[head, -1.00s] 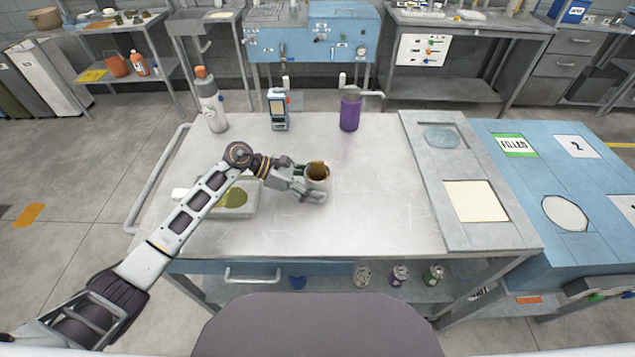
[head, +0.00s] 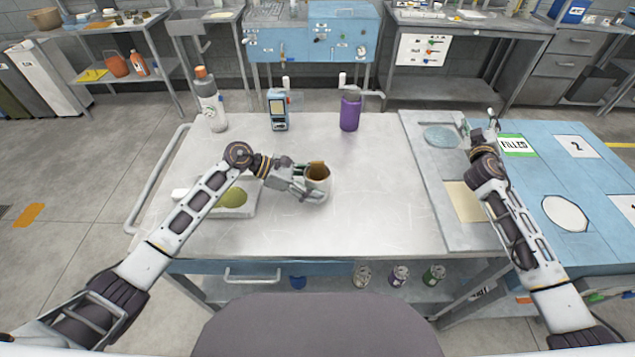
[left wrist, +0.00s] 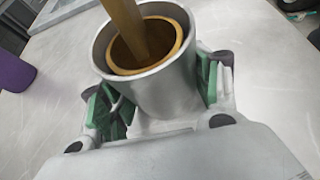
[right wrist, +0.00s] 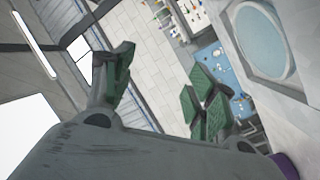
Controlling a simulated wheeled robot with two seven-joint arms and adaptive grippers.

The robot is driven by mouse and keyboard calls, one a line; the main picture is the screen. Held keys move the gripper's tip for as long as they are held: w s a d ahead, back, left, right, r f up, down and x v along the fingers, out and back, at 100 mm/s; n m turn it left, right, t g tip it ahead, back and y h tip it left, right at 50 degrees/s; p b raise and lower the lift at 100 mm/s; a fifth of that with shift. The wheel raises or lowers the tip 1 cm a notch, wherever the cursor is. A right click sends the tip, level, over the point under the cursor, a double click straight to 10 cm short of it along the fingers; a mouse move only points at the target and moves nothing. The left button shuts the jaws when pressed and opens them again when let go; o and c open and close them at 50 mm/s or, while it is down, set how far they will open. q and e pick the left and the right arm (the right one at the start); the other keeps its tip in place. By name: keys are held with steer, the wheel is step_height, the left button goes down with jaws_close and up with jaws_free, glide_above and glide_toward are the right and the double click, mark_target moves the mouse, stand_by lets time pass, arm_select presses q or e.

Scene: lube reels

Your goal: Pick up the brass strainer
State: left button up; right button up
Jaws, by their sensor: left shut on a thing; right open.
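A grey metal cup (head: 318,188) stands on the table in the middle of the head view. A brass-coloured piece (head: 316,169), seemingly the brass strainer, sits inside its mouth. In the left wrist view the strainer (left wrist: 150,50) shows as a brass ring within the cup (left wrist: 150,90), with a brass bar rising across it. My left gripper (head: 304,188) is shut on the outside of the cup, its green pads on either side. The bottom of the strainer is hidden in the cup. My right gripper (head: 480,125) is open and empty, above the grey panel at the right.
A shallow tray with green contents (head: 233,198) lies left of the cup. A white bottle (head: 211,105), a handheld device (head: 278,108) and a purple bottle (head: 350,110) stand along the back. The grey panel (head: 425,170) has a round disc (head: 440,137). The table's centre right is clear.

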steer(key=s+a+f+y, duration=0.1)
steer(key=a+f+y, duration=0.1)
steer(key=a, duration=1)
step_height(320, 180, up, 5)
steer(key=m+t+y, duration=0.2)
steer(key=y, duration=0.3)
glide_above(317, 165)
steer(key=d, duration=0.5)
steer(key=s+a+f+m, duration=0.1)
steer(key=s+a+f, duration=0.1)
steer(key=s, duration=0.3)
steer(key=s+a+f+m+g, duration=0.1)
steer(key=s+a+f, duration=0.2)
steer(key=s, duration=0.3)
steer(key=shift+s+a+h, duration=0.15)
steer(key=shift+s+h, duration=0.15)
steer(key=shift+h, duration=0.1)
steer(key=shift+w, duration=0.1)
steer(key=shift+w, duration=3.3)
steer(key=shift+w+d, duration=0.2)
steer(key=shift+w, duration=2.45)
